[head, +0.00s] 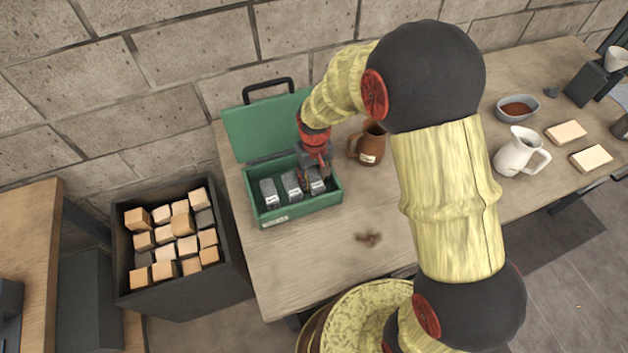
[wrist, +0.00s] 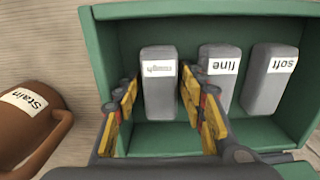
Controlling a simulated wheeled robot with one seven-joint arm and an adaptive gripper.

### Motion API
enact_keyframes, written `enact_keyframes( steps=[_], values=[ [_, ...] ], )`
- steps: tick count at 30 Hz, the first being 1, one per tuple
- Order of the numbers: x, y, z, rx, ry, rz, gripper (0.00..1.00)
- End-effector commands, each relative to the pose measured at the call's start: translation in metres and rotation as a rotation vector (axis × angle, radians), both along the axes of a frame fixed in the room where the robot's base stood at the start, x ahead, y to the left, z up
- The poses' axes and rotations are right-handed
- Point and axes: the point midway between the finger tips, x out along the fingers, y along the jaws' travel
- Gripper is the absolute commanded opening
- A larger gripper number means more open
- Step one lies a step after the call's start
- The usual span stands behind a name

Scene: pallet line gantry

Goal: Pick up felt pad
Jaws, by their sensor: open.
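Three grey blocks with white labels stand in a row in an open green box (head: 298,212). In the wrist view the labels of two read "fine" (wrist: 220,80) and "soft" (wrist: 270,85), upside down. I cannot tell by looks which, if any, is the felt pad. My gripper (wrist: 160,88) is open, its fingers on either side of the third block; contact is not clear. In the head view this is the rightmost block (head: 315,183), partly hidden by my gripper (head: 319,166).
A brown mug (head: 370,146) labelled "Stain" (wrist: 24,110) stands close beside the box. The box's raised lid (head: 262,124) is behind. A white pitcher (head: 516,152), grey bowl (head: 517,108) and tan blocks (head: 590,158) stand farther right. A dark bin (head: 190,292) of wooden blocks stands left.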

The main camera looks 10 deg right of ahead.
Motion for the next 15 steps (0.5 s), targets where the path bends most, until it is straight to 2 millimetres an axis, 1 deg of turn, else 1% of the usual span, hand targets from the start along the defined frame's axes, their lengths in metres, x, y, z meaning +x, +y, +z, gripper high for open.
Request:
enact_keyframes(
  steps=[5, 15],
  values=[
    [0.0003, 0.0001, 0.0008, 0.000, -0.001, 0.000, 0.40],
    [0.0002, 0.0000, 0.0009, 0.000, -0.001, 0.000, 0.21]
  ],
)
